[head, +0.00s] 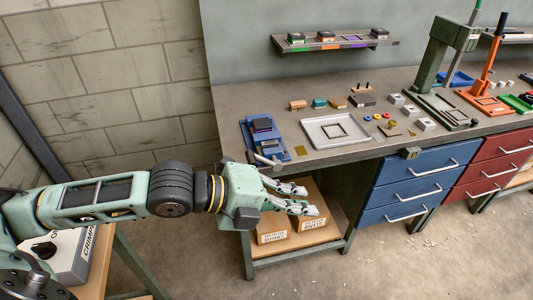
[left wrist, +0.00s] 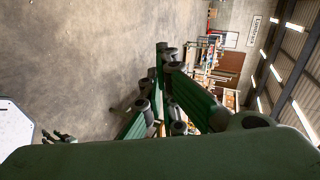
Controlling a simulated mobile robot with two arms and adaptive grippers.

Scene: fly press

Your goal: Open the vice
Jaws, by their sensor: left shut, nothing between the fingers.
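The blue vice (head: 252,143) sits at the left end of the bench, with a dark block (head: 262,125) at its jaws. Its grey handle (head: 266,161) is at the front edge of the bench. I cannot tell how far apart its jaws are. My left gripper (head: 311,199) is shut and empty, in front of the bench and below the vice, to the right of its handle and apart from it. In the left wrist view its green fingers (left wrist: 164,85) point over the floor. My right gripper is not in view.
A white tray (head: 311,138) stands right of the vice, with several small blocks behind it. A green press (head: 436,70) stands farther right. Blue drawers (head: 415,178) are under the bench. Cardboard boxes (head: 275,228) sit on the low shelf.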

